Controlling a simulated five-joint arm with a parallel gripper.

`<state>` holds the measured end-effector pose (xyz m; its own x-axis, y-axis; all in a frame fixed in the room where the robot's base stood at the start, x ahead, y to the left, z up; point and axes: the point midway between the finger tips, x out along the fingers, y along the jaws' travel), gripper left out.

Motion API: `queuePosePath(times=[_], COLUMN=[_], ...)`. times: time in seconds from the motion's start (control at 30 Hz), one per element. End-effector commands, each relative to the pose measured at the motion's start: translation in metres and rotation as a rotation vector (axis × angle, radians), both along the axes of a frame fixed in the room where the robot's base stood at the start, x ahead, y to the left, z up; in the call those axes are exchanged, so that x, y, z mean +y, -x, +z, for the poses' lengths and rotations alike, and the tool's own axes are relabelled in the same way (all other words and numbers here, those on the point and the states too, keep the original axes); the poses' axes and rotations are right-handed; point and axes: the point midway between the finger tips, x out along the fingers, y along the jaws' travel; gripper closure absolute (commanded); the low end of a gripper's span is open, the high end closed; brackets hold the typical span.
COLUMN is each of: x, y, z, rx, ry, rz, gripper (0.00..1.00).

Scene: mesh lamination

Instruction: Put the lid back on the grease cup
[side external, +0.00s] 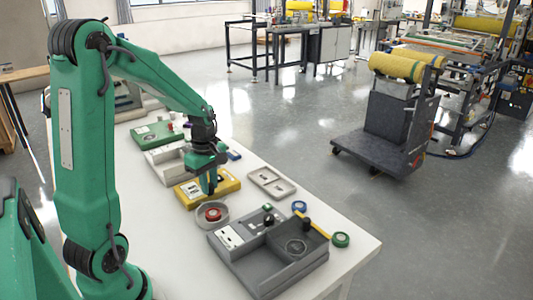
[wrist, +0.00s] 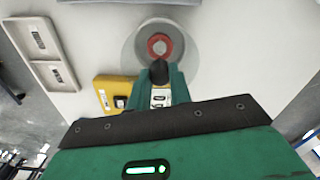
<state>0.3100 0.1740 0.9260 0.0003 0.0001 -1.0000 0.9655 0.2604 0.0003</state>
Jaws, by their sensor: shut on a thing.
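My gripper (side external: 211,190) points down over the white table and is shut on a small dark, rounded thing (wrist: 159,72), which shows at its fingertips in the wrist view. I cannot tell whether this is the lid; the fingers hide much of it. Just beyond it is a shallow round grey dish (wrist: 136,63) with a red ring-shaped thing (wrist: 160,38) inside. In the side view the dish (side external: 203,225) and the red thing (side external: 213,214) are close below the fingertips. I cannot tell for sure which thing is the grease cup.
A yellow box (side external: 222,184) stands close behind my gripper. A grey tray (side external: 262,276) with raised parts is at the front right. A pale two-part tray (side external: 272,182), a green roll (side external: 341,240) and a blue roll (side external: 299,206) lie to the right. A grey-white box (side external: 164,163) stands behind.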

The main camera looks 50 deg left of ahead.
Motion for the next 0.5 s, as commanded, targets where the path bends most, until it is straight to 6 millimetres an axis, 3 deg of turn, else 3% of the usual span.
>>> queuePosePath(times=[0.5], x=[0.0], y=[0.0], z=[-0.036], rx=[0.003], ry=[0.002], rz=[-0.001], gripper=[1.0])
